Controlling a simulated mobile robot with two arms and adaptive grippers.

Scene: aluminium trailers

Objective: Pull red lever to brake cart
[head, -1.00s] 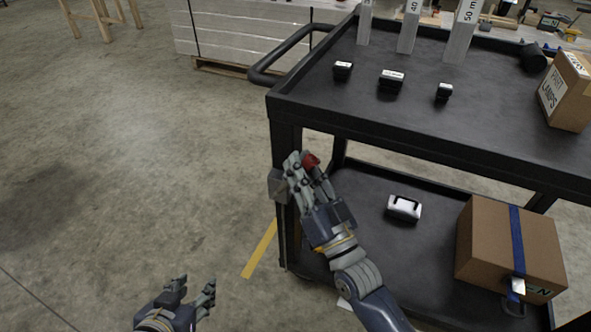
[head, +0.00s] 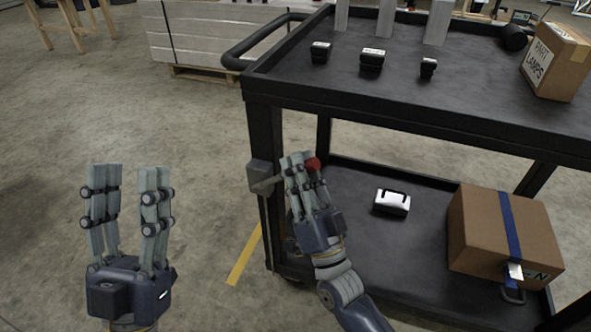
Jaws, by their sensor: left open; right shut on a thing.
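A grey bracket (head: 262,176) with a bar running toward my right gripper is on that leg. My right gripper is shut on the lever, and its fingers hide most of the handle. My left gripper (head: 128,188) is open and empty, raised over the floor left of the cart, fingers pointing up and apart from the lever.
The cart's top holds small black devices (head: 372,59) and a lamp carton (head: 556,60). Its lower shelf holds a white-and-black device (head: 391,201) and a brown box (head: 505,235). A push handle (head: 262,38) juts left.

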